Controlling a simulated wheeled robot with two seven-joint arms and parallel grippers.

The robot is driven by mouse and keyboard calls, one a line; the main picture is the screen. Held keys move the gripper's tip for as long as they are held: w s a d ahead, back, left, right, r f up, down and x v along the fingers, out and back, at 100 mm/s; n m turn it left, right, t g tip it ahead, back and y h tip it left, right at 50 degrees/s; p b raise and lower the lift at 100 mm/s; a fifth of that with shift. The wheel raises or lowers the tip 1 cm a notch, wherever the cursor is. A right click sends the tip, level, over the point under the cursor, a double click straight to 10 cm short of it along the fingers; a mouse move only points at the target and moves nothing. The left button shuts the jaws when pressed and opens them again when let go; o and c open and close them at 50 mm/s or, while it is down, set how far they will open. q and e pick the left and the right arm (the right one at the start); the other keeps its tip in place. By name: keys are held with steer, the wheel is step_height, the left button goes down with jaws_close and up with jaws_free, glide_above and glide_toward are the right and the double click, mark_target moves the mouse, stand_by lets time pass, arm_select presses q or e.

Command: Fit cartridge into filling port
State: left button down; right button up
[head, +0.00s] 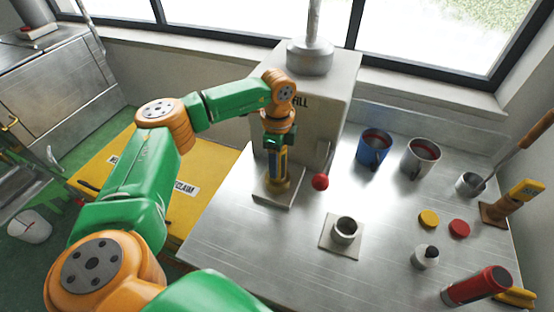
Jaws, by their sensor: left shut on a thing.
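The filling machine (322,126) is a pale box marked FILL, with a metal column on top. A square plate (291,200) lies at its front foot. My left gripper (277,160) points down over this plate, close to the machine's front, shut on a narrow upright thing, seemingly the cartridge (278,185). Its lower end looks brass-yellow and is at or just above the plate. The fingers and wrist hide most of it, and I cannot tell whether it is seated in a port. My right gripper is not in view.
Right of the plate are a red ball knob (320,182) and a grey ring socket (346,230) on a square base. A blue mug (374,148), a white mug (420,156), small discs and a red cylinder (477,287) stand further right. The bench's front middle is clear.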

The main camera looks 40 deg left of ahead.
arm_select(q)
steer(key=shift+f, duration=0.25)
steer(key=shift+c, duration=0.9)
jaws_free()
steer(key=shift+r, duration=0.35)
step_height(320, 180, up, 6)
steer(key=shift+d+r+b, duration=0.1)
steer(key=shift+r+b, duration=0.15)
steer(key=shift+b, duration=0.8)
